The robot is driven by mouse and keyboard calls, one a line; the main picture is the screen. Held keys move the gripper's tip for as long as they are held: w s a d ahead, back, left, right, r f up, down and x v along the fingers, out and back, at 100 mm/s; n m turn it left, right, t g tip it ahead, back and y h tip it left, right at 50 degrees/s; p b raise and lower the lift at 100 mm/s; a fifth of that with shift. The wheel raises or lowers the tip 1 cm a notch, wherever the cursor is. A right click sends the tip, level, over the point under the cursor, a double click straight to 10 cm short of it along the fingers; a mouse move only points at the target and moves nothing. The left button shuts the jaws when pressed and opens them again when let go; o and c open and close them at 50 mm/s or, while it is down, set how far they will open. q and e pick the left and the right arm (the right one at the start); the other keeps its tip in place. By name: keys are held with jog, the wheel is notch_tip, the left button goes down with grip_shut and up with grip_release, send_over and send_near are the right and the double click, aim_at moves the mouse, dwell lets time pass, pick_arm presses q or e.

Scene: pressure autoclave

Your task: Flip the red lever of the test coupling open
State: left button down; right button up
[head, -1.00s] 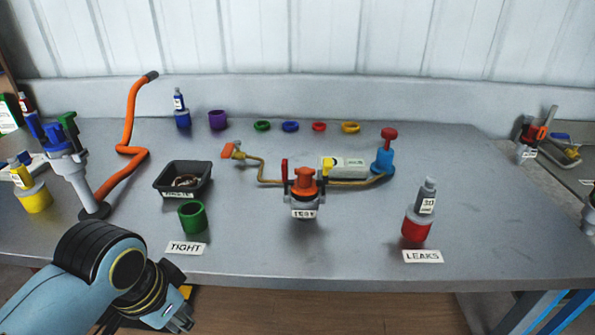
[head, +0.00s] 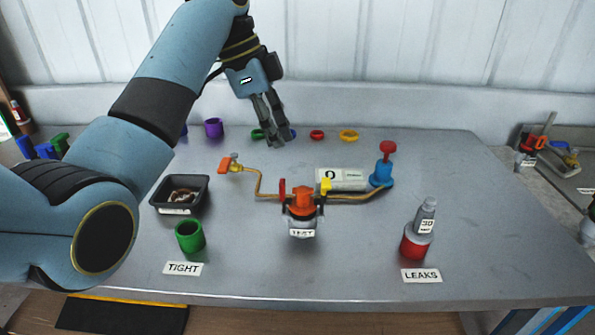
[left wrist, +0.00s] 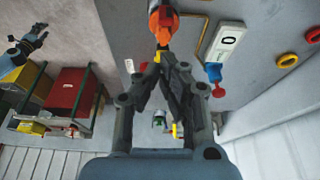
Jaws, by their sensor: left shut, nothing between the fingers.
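The test coupling (head: 303,200) stands upright near the front middle of the table, with an orange top and a TEST label. Its red lever (head: 282,188) points up on the left side; a yellow lever (head: 325,186) is on the right. My left gripper (head: 279,143) is shut and empty, fingers pointing down, above and behind the coupling and apart from it. In the left wrist view, the coupling's orange top (left wrist: 162,25) shows beyond the closed fingertips (left wrist: 168,60); the red lever is not clear there. My right gripper (left wrist: 37,32) appears small at that view's upper left, its fingers unclear.
A green cup (head: 190,236) and black tray (head: 180,208) stand left, a red-based bottle (head: 416,243) right. Coloured rings (head: 348,135) line the back.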

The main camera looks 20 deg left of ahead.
aim_at(301, 191)
pick_arm(q)
jog(key=shift+r, duration=0.1)
jog(key=x, duration=1)
dwell(0.6)
